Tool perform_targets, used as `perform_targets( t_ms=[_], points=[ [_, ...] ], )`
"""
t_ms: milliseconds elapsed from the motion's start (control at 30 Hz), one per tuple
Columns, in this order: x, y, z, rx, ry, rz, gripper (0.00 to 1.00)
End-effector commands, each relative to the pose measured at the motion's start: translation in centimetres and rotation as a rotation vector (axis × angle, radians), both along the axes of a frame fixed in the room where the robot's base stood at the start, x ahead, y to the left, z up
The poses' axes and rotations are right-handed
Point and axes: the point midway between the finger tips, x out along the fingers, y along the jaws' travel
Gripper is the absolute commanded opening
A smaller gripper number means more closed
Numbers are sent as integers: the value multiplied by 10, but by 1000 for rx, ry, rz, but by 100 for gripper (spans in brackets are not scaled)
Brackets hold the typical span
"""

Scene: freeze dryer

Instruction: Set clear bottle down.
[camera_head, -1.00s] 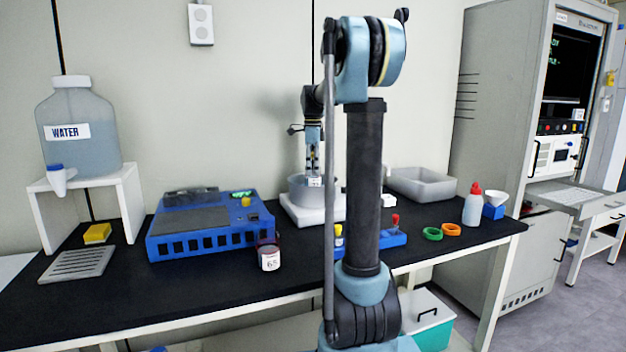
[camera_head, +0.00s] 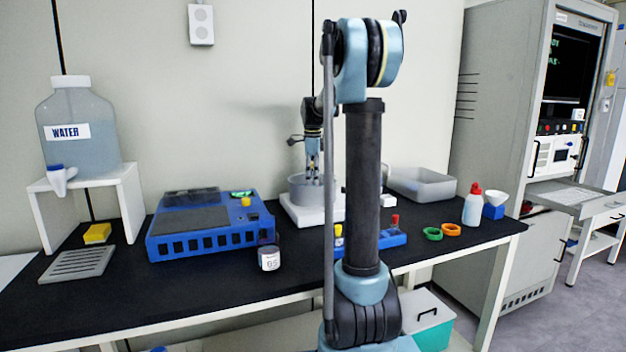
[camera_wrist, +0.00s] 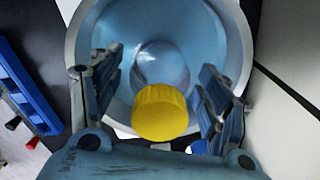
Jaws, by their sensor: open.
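The clear bottle (camera_wrist: 163,62), with a yellow cap (camera_wrist: 160,112), stands inside a round grey basin (camera_wrist: 82,30) in the wrist view. In the head view, the basin (camera_head: 299,190) rests on a white base, and its wall hides the bottle. My gripper (camera_wrist: 160,82) is open, with one finger on each side of the bottle. Gaps show between the fingers and the cap. In the head view my gripper (camera_head: 313,168) points down into the basin.
A blue rack (camera_head: 393,239) with capped vials stands in front of the basin. A grey tub (camera_head: 422,184) is behind to the right. A blue device (camera_head: 200,243) and a small labelled bottle (camera_head: 269,259) are left. The wall is close behind.

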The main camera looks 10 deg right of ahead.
Motion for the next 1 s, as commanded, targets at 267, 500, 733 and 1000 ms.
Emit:
perform_targets(
  t_ms=[267,500,733,1000],
  points=[
    [0,-1,16,0,0,-1,70],
    [0,-1,59,0,0,-2,70],
    [0,-2,99,0,0,-2,70],
    [0,-2,120,0,0,-2,70]
  ],
)
